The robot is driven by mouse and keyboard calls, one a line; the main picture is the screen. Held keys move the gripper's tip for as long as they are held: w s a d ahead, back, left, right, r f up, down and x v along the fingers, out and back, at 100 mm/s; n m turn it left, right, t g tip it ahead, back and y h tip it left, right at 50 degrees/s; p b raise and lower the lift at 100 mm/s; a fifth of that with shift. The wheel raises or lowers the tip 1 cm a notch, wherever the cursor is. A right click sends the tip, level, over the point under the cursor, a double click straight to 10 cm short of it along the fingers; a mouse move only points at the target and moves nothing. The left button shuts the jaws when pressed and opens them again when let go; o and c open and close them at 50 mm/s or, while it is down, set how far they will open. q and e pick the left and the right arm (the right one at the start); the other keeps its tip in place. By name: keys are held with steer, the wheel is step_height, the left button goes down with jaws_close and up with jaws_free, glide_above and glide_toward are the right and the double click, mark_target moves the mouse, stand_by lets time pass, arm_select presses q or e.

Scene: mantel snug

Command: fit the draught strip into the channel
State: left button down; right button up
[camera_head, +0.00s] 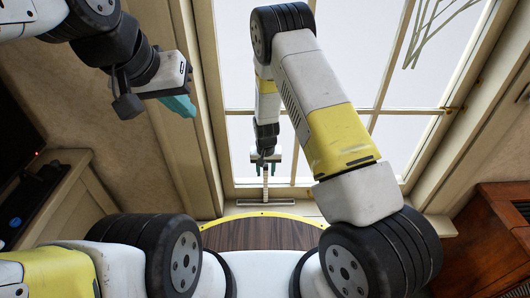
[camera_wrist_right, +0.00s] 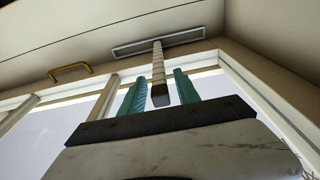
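A beige ribbed stick with a dark end (camera_wrist_right: 158,68) rises from a long, narrow grey bar with a darker outline (camera_wrist_right: 190,39). Both show in the head view, the stick (camera_head: 265,185) above the bar (camera_head: 240,205) at the foot of the window. I cannot tell whether the bar is the draught strip, the channel, or one inside the other. My right gripper's green fingers (camera_wrist_right: 160,92) stand either side of the stick, with gaps on both sides; the gripper (camera_head: 266,165) points down there. My left gripper (camera_head: 180,105) hangs at upper left, its teal fingers seen edge-on, apart from everything.
A window frame (camera_head: 213,90) with panes rises behind the bar. A dark wooden round top with a yellow edge (camera_head: 258,233) lies in front. A wooden cabinet (camera_head: 490,235) stands at right, and a shelf with dark items (camera_head: 35,200) at left.

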steer(key=s+d+r+y, duration=0.1)
steer(key=s+d+r, duration=0.15)
steer(key=r, duration=0.85)
steer(key=s+d+r+t, duration=0.1)
steer(key=s+r, duration=0.2)
steer(key=r, duration=0.8)
steer(key=s+d+r+y, duration=0.1)
steer(key=s+d+r, duration=0.15)
steer(key=r, duration=0.85)
steer(key=s+d+r+t, duration=0.1)
steer(key=s+d+r, duration=0.2)
steer(key=s+r, duration=0.3)
steer(key=s+d+r+t, duration=0.2)
steer(key=s+r, duration=0.4)
steer(key=s, duration=0.6)
steer(key=shift+s+d+r+n, duration=0.15)
steer(key=shift+s+d+n, duration=0.15)
steer(key=shift+d, duration=0.55)
